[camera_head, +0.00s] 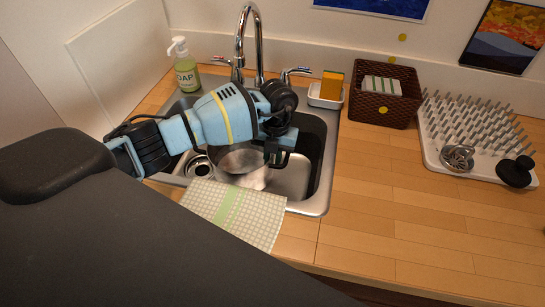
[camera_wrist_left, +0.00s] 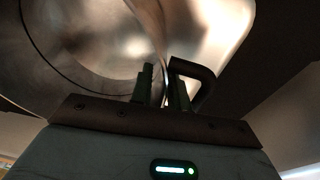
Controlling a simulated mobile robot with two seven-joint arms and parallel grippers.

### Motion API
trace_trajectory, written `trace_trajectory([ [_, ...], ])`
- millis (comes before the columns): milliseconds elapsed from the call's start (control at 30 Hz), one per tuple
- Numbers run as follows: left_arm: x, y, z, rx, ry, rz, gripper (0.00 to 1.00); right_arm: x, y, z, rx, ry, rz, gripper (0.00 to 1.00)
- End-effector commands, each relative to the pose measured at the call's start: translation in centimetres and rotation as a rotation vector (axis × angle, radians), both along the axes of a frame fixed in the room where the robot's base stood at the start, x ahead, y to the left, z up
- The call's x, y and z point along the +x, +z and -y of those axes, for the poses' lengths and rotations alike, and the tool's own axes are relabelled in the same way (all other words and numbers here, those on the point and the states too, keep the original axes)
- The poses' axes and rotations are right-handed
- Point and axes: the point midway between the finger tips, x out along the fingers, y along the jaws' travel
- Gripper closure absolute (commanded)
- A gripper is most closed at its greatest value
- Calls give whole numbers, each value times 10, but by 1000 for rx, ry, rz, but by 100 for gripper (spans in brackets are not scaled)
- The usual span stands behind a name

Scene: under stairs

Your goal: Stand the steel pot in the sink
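The steel pot (camera_head: 238,165) is in the sink (camera_head: 318,190), within the basin's outline in the head view. Its lower part and base are hard to make out, so I cannot tell whether it rests on the bottom. My left gripper (camera_head: 278,152) is at the pot's right side. In the left wrist view the pot (camera_wrist_left: 95,45) fills the upper left. There the left fingers (camera_wrist_left: 162,88) are close together with the pot's edge between them, beside a dark curved handle (camera_wrist_left: 207,78). My right gripper is in neither view.
A checked cloth (camera_head: 235,210) lies over the sink's front edge. The faucet (camera_head: 240,40) and a soap bottle (camera_head: 185,68) stand behind. A sponge holder (camera_head: 325,98), a brown basket (camera_head: 395,108) and a drying rack (camera_head: 470,130) stand right. The front right counter is clear.

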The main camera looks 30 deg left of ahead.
Motion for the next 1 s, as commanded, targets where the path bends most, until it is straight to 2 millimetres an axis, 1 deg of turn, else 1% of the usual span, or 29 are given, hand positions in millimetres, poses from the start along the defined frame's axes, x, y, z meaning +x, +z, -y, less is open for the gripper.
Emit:
trace_trajectory([
  [33,0,0,0,0,0,0,76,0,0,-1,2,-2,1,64],
  [100,0,0,0,0,0,0,70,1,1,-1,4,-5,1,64],
  [367,0,1,0,0,0,0,70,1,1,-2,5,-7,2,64],
  [467,1,6,0,0,0,1,70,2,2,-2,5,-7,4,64],
  [567,3,18,0,-1,0,3,70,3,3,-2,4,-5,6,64],
  [667,5,37,0,0,-1,4,70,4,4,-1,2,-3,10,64],
  [800,9,66,1,-1,-1,5,70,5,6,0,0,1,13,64],
  [1000,13,100,1,0,0,2,70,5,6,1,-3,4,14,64],
])
